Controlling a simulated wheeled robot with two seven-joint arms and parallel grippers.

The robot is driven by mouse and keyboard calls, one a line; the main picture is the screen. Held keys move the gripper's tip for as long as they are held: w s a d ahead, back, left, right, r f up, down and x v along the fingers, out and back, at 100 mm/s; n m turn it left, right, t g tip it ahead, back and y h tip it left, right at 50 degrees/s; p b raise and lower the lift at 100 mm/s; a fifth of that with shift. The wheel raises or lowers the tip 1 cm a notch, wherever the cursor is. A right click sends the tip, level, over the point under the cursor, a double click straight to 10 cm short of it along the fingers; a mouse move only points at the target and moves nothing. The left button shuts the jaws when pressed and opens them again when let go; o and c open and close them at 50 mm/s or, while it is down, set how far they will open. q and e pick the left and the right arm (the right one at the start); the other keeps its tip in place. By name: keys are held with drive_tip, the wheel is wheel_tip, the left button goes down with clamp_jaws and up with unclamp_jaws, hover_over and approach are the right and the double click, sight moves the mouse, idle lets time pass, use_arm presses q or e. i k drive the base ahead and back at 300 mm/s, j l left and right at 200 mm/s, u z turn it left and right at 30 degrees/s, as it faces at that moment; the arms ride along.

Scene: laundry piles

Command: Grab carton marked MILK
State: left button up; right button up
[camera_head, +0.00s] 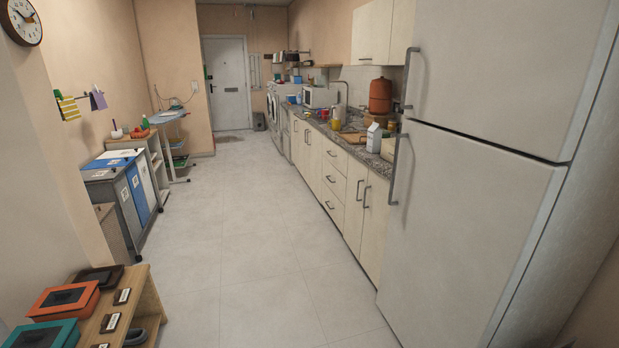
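A white carton (374,138) with a gabled top stands upright on the right-hand counter, just beyond the fridge. Its label is too small to read, so I cannot tell whether it says MILK. A brown board or box (353,138) lies beside it on the left, and the fridge edge is close on its right. Neither of my grippers shows in the head view.
A large white fridge (480,120) fills the right foreground. Counter cabinets (335,180) run back from it, with an orange-brown pot (380,95) and a microwave (317,97) above. Bins (125,185) and a wooden shoe bench (140,295) line the left. The tiled floor (240,240) between is clear.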

sight(374, 134)
drive_tip(key=i, duration=0.65)
drive_tip(key=i+l+u, duration=0.15)
drive_tip(key=i, duration=1.15)
drive_tip(key=i+l+u, duration=0.1)
drive_tip(key=i, duration=0.5)
drive_tip(key=i+z, duration=0.15)
drive_tip(key=i, duration=0.55)
drive_tip(key=i+j+z, duration=0.15)
drive_tip(key=i, duration=0.55)
drive_tip(key=j, duration=0.1)
